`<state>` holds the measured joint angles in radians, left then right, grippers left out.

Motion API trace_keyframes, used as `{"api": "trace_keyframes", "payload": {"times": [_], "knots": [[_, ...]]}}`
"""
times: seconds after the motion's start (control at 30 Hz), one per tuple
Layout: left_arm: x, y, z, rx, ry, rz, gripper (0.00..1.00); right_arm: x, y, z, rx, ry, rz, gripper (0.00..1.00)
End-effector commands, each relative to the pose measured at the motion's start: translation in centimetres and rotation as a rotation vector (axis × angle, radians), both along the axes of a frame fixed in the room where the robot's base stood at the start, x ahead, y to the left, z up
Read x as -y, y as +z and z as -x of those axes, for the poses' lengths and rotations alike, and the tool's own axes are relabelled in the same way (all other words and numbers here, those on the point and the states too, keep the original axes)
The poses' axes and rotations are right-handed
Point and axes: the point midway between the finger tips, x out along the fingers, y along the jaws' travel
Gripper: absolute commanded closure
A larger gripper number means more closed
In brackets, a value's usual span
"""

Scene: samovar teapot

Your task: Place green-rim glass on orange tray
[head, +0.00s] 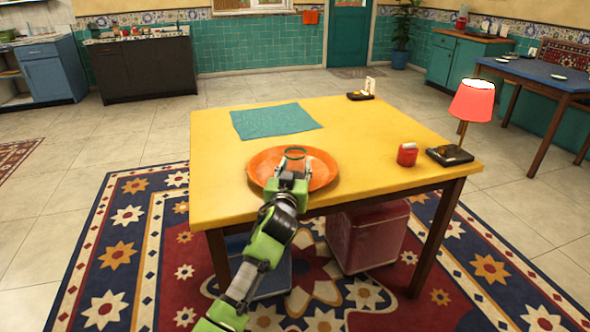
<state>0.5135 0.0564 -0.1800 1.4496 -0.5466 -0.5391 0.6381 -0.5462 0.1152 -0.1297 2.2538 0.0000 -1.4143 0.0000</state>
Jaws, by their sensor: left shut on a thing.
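The green-rim glass (295,154) is upright at the orange tray, with its green rim showing above my left gripper (291,176). My left gripper is shut on the glass, and its fingers hide the lower part. The orange tray (262,163) lies on the yellow table near its front edge. The glass is over the tray's area; I cannot tell whether its base touches the tray. My right gripper is not in view.
The yellow table (370,140) also holds a teal cloth (275,120), a small red container (407,154), and a lamp with a pink-red shade (472,101) at the right. A small dark item with a white card (362,95) is at the back. The table's middle is clear.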

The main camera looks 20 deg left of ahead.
Motion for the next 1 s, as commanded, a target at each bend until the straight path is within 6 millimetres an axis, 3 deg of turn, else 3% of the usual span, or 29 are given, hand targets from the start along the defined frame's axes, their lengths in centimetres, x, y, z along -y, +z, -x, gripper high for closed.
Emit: {"api": "trace_keyframes", "payload": {"times": [0.43, 0.47, 0.5, 1.0], "knots": [[0.0, -0.07, 0.0, 0.004, 0.0, -0.001, 0.85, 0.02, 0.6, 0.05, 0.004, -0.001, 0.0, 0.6], [-0.01, -0.11, 0.01, 0.003, 0.0, 0.0, 0.56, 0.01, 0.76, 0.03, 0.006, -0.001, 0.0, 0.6], [0.0, -0.09, 0.01, 0.003, 0.0, 0.0, 0.46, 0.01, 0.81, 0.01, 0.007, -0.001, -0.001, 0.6], [0.05, 0.17, 0.34, 0.002, 0.0, 0.0, 0.45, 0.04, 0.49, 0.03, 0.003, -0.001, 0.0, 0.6]]}}
